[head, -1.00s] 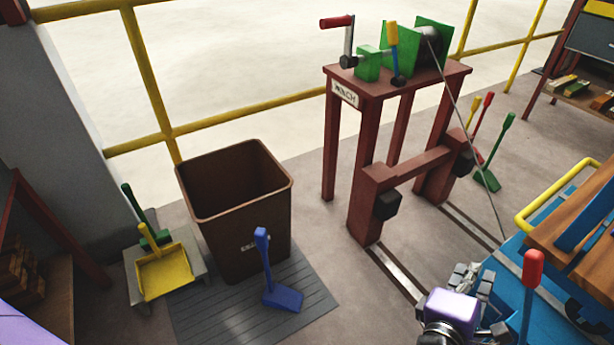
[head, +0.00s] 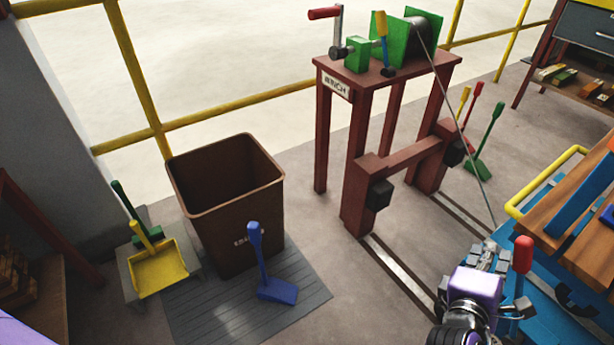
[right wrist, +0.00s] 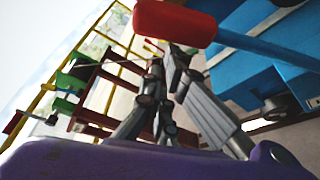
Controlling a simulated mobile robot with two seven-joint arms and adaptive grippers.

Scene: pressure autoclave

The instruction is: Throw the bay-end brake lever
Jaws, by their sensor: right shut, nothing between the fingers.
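A lever with a red grip (head: 523,255) and a blue shaft stands at the near edge of the blue cart, at the lower right of the head view. Its red grip (right wrist: 175,20) crosses the top of the right wrist view. My right gripper (head: 488,258) is just left of this lever, its fingers shut and empty. In the right wrist view the fingertips (right wrist: 166,58) point up just below the red grip, and I cannot tell whether they touch it. The lever's base is partly hidden. My left gripper is not in view.
The blue cart (head: 545,300) carries wooden boards and a yellow rail (head: 540,185).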

